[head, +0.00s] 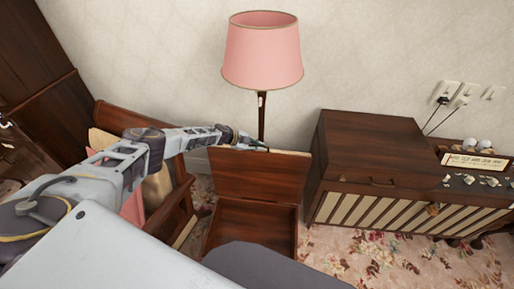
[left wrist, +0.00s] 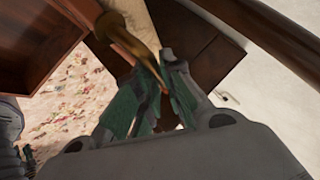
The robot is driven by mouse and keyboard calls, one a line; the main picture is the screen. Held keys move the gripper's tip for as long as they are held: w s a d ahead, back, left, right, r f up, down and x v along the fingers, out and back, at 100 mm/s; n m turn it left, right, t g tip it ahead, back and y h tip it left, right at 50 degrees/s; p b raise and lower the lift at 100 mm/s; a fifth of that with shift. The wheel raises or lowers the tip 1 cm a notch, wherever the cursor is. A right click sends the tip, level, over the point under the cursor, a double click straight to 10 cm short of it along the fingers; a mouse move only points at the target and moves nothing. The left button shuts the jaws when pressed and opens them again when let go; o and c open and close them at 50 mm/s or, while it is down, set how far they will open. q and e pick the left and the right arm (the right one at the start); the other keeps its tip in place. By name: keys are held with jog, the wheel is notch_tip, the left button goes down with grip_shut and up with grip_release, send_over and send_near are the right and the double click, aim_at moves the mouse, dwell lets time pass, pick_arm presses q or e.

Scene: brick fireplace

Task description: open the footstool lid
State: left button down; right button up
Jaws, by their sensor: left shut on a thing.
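The footstool (head: 243,232) is a dark wooden box on the floor, and its empty inside shows from above. Its lid (head: 254,176) stands raised, close to upright, at the back of the box. In the left wrist view the gripper's green-padded fingers (left wrist: 163,65) are close together; the exact contact is hard to make out there. My right gripper is not in view.
A floor lamp with a pink shade (head: 262,50) stands just behind the lid. A wooden cabinet (head: 368,147) with a striped front is close on the right. Floral carpet (head: 350,250) lies open in front of the cabinet.

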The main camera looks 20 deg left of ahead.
pick_arm(q)
jog(key=shift+w+r, duration=0.15)
jog(key=c, duration=1.5)
grip_release()
jog(key=shift+s+a, duration=0.1)
jog(key=shift+s, duration=0.1)
jog(key=shift+v, duration=5.8)
